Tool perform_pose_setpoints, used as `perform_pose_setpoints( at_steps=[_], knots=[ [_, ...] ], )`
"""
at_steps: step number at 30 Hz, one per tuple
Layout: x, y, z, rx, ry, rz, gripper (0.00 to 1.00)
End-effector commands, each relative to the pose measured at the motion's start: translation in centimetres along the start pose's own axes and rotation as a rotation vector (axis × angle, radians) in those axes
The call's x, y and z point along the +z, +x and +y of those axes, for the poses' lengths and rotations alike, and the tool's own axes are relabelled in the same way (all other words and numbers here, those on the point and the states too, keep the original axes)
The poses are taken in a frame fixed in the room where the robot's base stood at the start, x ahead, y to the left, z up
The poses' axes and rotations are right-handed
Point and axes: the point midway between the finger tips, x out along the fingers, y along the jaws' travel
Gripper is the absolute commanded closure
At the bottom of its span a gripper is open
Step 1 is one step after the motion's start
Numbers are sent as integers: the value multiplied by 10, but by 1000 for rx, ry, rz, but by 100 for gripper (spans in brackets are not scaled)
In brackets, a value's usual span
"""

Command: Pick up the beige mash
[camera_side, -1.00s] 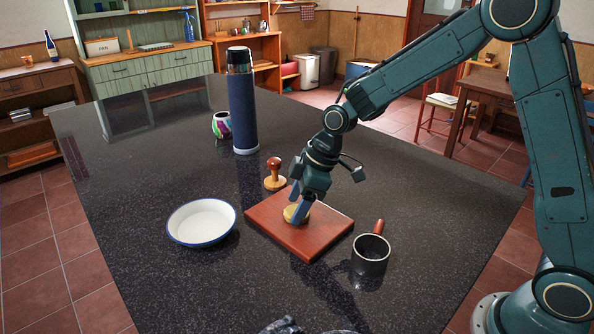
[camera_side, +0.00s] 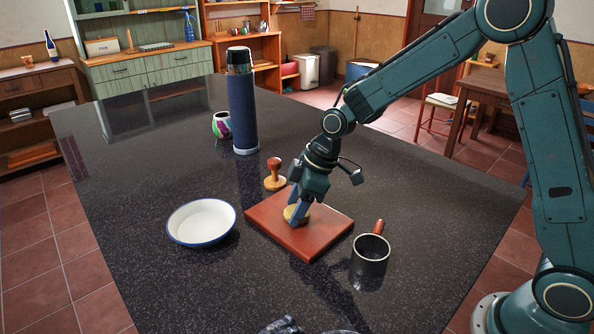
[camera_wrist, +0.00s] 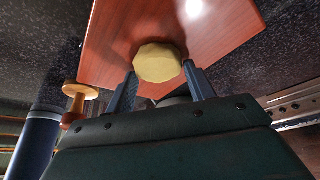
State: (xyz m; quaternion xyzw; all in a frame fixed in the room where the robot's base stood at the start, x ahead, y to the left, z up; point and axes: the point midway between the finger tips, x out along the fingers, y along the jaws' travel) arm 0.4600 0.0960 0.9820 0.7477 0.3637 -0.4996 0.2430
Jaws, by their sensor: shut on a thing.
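The beige mash (camera_side: 290,214), a flat yellowish-beige round lump, is at the middle of the reddish wooden board (camera_side: 320,238). My gripper (camera_side: 299,216) points down over the board with its blue fingers at the mash. In the wrist view the mash (camera_wrist: 158,63) sits between the two fingertips of my gripper (camera_wrist: 160,77), with a finger on either side. The jaws are shut on it. I cannot tell whether the mash is clear of the board; it looks very close to it.
A white blue-rimmed bowl (camera_side: 201,222) stands left of the board. A dark pot with a red-brown handle (camera_side: 370,256) stands close to its right. A wooden stamp-like tool (camera_side: 274,175), a tall blue flask (camera_side: 243,105) and a colourful cup (camera_side: 221,125) stand behind.

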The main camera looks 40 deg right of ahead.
Motion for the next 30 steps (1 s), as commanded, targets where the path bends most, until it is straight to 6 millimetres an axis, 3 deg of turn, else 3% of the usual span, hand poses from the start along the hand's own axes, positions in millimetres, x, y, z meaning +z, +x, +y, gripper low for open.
perform_pose_setpoints(
  at_steps=[8, 14, 30],
  knots=[
    [-4, -7, 1, 2, -1, 3, 59],
    [-12, -27, 0, 2, -1, 3, 59],
    [-54, -129, 1, 4, -2, 4, 59]
  ],
)
